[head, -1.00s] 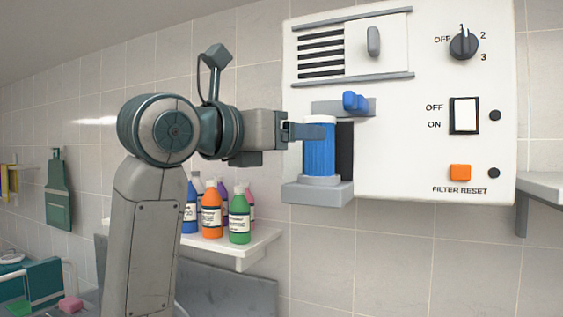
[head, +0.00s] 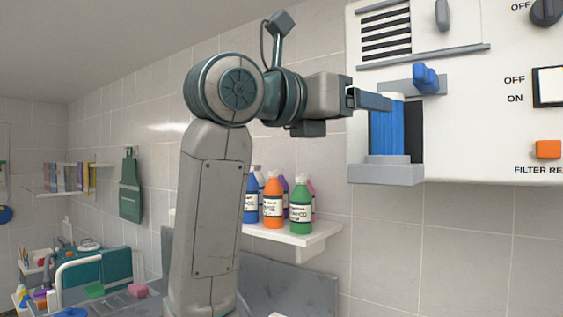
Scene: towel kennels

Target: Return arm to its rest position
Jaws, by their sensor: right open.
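My right gripper (head: 376,101) is open, with its fingers at the upper part of a blue filter cartridge (head: 387,135). I cannot tell whether they touch it. The cartridge stands upright on the grey ledge (head: 386,173) of a white wall unit (head: 450,140). The right arm (head: 208,200) rises from the bottom of the view and bends right towards the unit. A blue lever (head: 425,77) sits just above and to the right of the gripper. My left gripper is not in view.
A white shelf (head: 300,240) with several coloured bottles (head: 273,205) lies behind and right of the arm. An orange button (head: 548,149) and a switch (head: 550,87) are on the unit. A counter with a sink and cleaning items (head: 95,290) is at lower left.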

